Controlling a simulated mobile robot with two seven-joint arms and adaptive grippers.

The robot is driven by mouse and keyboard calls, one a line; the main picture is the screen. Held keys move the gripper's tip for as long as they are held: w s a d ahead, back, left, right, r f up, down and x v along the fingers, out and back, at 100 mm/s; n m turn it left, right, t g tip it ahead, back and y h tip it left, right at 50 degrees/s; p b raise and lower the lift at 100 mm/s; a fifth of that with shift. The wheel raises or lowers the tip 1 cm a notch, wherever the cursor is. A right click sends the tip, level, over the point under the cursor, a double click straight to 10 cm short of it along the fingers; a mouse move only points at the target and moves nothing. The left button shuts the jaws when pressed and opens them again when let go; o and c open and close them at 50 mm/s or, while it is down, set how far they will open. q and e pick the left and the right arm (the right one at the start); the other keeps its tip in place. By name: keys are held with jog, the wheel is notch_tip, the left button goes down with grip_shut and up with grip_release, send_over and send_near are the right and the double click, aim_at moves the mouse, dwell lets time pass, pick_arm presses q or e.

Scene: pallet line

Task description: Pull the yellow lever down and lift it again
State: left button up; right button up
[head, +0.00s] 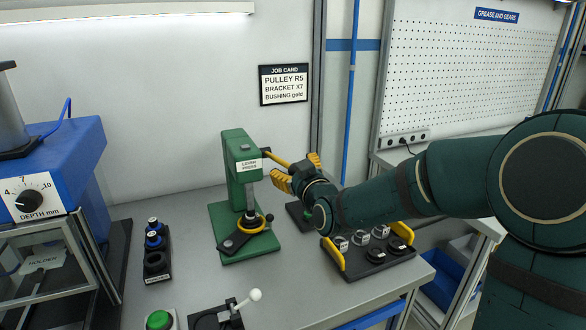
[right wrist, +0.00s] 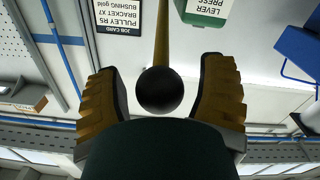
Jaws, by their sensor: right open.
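The green lever press (head: 240,180) stands on the grey bench in the head view. Its yellow lever (head: 276,158) sticks out to the right from near its top, slightly downward. In the right wrist view the lever (right wrist: 161,35) is a yellow rod with a black ball knob (right wrist: 160,90) at its end. My right gripper (head: 294,170) is open, its yellow-padded fingers on either side of the lever's end. In the right wrist view the knob lies between the fingers (right wrist: 160,72), with visible gaps to both. My left gripper is out of view.
A black tray (head: 372,262) with yellow handles and several parts stands below my right arm. A black stand with rings (head: 155,262), a green button (head: 159,320) and a white-knobbed lever (head: 254,295) are left and front. A blue machine (head: 75,150) stands far left.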

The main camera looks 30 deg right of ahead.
jog(key=shift+w, duration=0.55)
grip_shut()
